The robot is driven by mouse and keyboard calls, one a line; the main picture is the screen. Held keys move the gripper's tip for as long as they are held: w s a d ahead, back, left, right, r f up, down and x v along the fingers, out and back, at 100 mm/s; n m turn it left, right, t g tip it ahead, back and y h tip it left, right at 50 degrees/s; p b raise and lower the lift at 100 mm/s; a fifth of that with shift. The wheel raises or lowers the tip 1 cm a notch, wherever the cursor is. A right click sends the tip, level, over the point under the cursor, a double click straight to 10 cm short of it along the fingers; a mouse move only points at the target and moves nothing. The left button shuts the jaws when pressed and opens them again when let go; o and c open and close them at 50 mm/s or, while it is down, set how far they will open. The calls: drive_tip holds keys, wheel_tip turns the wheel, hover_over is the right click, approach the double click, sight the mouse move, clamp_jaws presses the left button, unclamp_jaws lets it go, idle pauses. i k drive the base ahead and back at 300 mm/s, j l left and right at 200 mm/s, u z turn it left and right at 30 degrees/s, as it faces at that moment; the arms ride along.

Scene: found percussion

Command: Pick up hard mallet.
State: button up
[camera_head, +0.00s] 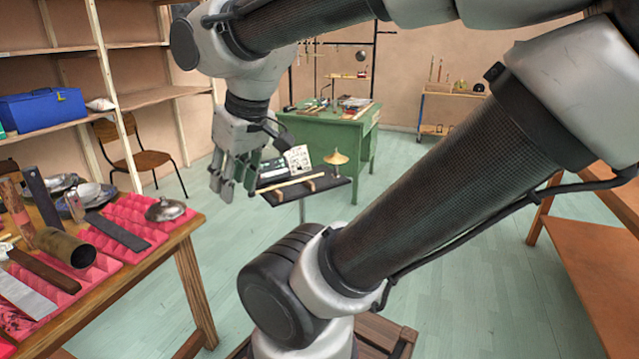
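A pale wooden stick (292,185), which may be the hard mallet, lies on a small black tray-topped stand (335,186) in the middle of the head view. Its head cannot be made out clearly at this size. My gripper (234,188) hangs pointing down just left of the stand, near the stick's left end. Its fingers are spread with a gap between them, and no held object shows. My gripper appears apart from the stick, though depth is hard to judge.
The black stand also carries a brass cone-shaped piece (336,158) and a printed card (298,158). A wooden table (165,255) with pink foam, metal bars and bowls stands at left. A green desk (345,135) is behind. Floor right of the stand is clear.

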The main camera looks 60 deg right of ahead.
sight(253, 194)
drive_tip(key=z, duration=1.25)
